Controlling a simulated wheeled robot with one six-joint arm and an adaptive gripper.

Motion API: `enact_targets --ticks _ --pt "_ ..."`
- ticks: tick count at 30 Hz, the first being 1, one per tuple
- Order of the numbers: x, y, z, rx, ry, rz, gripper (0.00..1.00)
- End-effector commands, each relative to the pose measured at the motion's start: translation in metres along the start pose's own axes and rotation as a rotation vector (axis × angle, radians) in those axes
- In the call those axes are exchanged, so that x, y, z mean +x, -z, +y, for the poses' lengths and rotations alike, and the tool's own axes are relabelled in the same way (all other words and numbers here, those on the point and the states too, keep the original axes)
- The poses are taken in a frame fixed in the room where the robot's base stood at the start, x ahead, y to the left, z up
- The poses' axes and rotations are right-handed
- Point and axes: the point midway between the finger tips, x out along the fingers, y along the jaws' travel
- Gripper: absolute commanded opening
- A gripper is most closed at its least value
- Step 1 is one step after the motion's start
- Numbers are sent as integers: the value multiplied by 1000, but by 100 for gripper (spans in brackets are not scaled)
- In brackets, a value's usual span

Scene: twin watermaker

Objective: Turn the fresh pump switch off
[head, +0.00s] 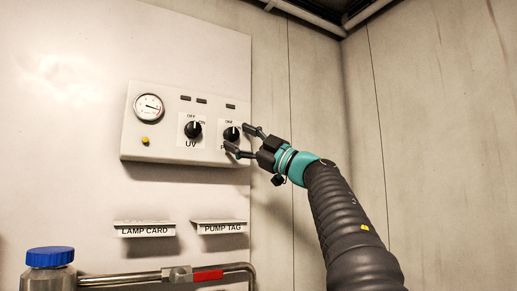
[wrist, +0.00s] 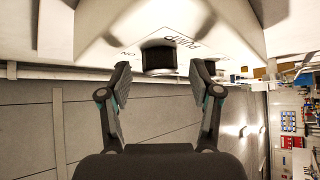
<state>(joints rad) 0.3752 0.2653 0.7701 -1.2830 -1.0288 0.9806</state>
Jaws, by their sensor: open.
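The pump switch is a round black knob (head: 231,134) on the right of a white control panel (head: 165,148), with an OFF mark above it. In the wrist view the knob (wrist: 159,58) shows beside the words PUMP and ON. My gripper (head: 239,139) is open at the panel's right side, its fingers spread around the knob's line. In the wrist view the knob lies between or just beyond the open fingertips (wrist: 160,70), with a gap on each side. I cannot make out which way the knob points.
A similar UV knob (head: 193,130) sits left of the pump knob, and a gauge (head: 149,107) and yellow button (head: 145,141) further left. Below are a LAMP CARD holder (head: 145,230), a PUMP TAG holder (head: 220,228) and a pipe (head: 125,280). The right wall is bare.

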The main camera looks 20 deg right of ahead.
Motion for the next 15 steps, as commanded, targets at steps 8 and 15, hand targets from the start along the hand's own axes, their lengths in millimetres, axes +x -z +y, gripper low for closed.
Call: enact_targets --ticks 8,15 --pt "-41 0 0 0 -2 -3 63" --pt "-85 0 0 -1 -2 -3 63"
